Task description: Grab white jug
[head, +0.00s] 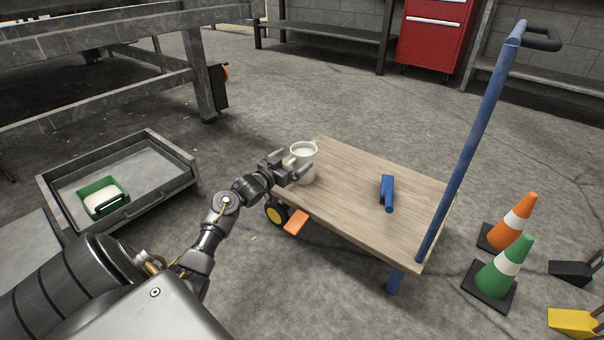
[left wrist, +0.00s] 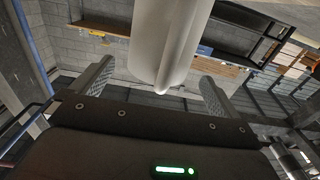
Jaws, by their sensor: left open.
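The white jug (head: 303,165) stands upright near the left edge of the wooden cart top (head: 350,180). My left gripper (head: 292,167) is at the jug's left side, with its fingers open close to the jug. In the left wrist view, the jug (left wrist: 168,45) fills the top middle, between and beyond the two open fingers of the left gripper (left wrist: 158,95). I cannot tell whether any finger touches the jug. My right gripper is not in view.
A blue tool-like object (head: 387,193) lies on the cart, right of the jug. The cart's blue handle (head: 475,135) rises at right. Orange (head: 512,222) and green (head: 503,268) cones stand right of the cart. A grey tray (head: 150,185) with a green box (head: 101,198) is at left.

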